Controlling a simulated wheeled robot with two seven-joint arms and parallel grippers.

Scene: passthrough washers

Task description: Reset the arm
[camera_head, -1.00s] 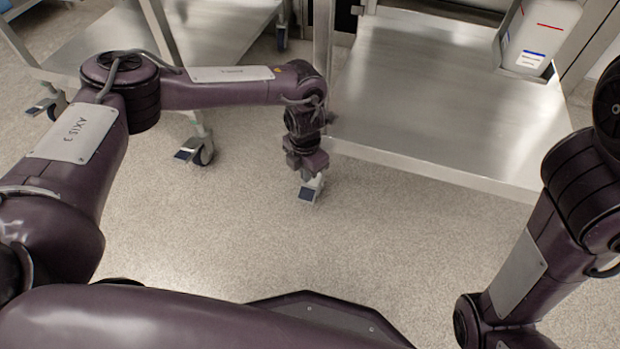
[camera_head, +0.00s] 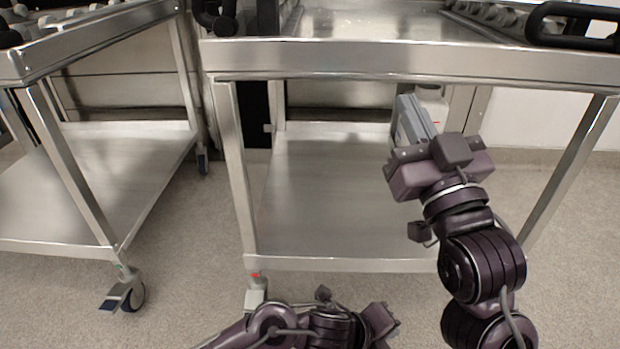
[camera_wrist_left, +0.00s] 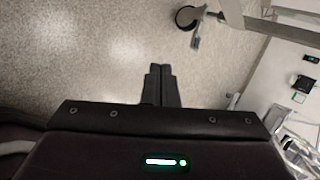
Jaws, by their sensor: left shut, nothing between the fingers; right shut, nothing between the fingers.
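My left gripper (camera_head: 384,328) is low in the head view, above the floor in front of the steel cart. It is partly cut off by the bottom edge. The left wrist view shows its two dark fingers (camera_wrist_left: 160,84) closed together with nothing between them, over bare floor. My right gripper (camera_head: 412,118) is raised at the right of the head view, in front of the cart's open lower space. Its grey fingers point up and are shut and empty.
A steel cart (camera_head: 330,62) stands ahead, with a lower shelf (camera_head: 320,210) mostly bare. A white container (camera_head: 434,106) is partly hidden behind my right gripper. A second steel cart (camera_head: 85,190) stands at the left on a caster (camera_head: 128,292). Floor in front is clear.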

